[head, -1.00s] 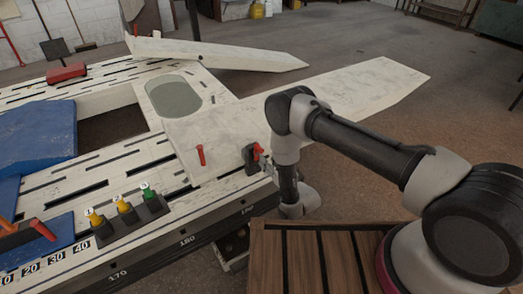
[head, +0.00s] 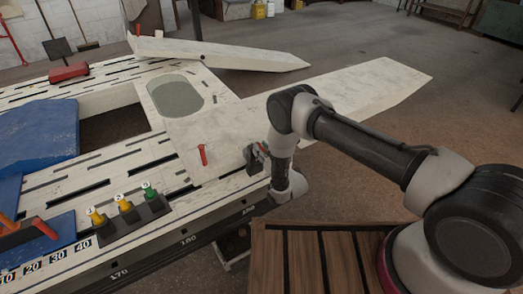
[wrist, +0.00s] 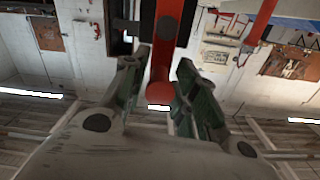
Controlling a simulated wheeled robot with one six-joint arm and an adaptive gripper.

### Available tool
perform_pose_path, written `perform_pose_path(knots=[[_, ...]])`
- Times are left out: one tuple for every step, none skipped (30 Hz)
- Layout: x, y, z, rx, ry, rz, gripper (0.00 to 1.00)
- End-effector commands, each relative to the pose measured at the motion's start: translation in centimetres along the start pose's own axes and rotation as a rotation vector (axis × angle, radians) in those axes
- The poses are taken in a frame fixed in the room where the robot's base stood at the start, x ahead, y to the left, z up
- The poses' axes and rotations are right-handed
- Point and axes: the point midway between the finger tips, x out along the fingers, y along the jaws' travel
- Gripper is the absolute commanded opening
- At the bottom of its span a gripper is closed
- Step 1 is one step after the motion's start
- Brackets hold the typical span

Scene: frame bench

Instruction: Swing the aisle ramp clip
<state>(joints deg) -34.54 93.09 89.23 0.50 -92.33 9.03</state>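The clip is a dark block (head: 251,161) with a red lever, at the near edge of the pale ramp panel (head: 218,122). My gripper (head: 266,156) is at the clip's right side in the head view and hides part of the lever. In the wrist view the red lever (wrist: 163,73) with a rounded end runs between the two green-grey fingers of my gripper (wrist: 163,62). The fingers stand apart on either side of the lever. I see gaps there and no clear grip.
A second red handle (head: 203,155) stands on the panel left of the clip. A block with yellow and green knobs (head: 128,215) sits on the slotted bench (head: 75,168). A wooden slatted top (head: 310,262) is near my base. The floor at right is clear.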

Motion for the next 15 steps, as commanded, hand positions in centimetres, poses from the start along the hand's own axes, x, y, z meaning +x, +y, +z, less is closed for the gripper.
perform_pose_path(knots=[[-0.01, 0.0, 0.0, 0.0, 0.0, 0.0, 0.13], [0.0, -0.01, 0.0, 0.0, 0.0, 0.0, 0.08], [0.01, -0.01, -0.01, 0.0, 0.0, 0.0, 0.01], [0.02, -0.01, -0.02, 0.0, 0.0, 0.0, 0.0], [0.03, -0.01, -0.02, 0.0, 0.0, 0.0, 0.0], [0.04, -0.02, -0.04, 0.0, 0.001, 0.0, 0.0], [0.05, -0.02, -0.04, 0.0, 0.001, 0.0, 0.0], [0.06, -0.02, -0.05, -0.001, 0.001, -0.001, 0.0], [0.07, -0.04, -0.06, -0.002, 0.001, -0.001, 0.0], [0.08, -0.05, -0.07, -0.005, 0.001, -0.001, 0.0], [0.09, -0.07, -0.07, -0.009, 0.002, -0.001, 0.0], [0.1, -0.11, -0.08, -0.015, 0.002, -0.001, 0.0], [0.11, -0.15, -0.08, -0.021, 0.002, -0.001, 0.0], [0.12, -0.19, -0.08, -0.028, 0.002, -0.001, 0.0], [0.13, -0.26, -0.08, -0.042, 0.002, -0.001, 0.0]])
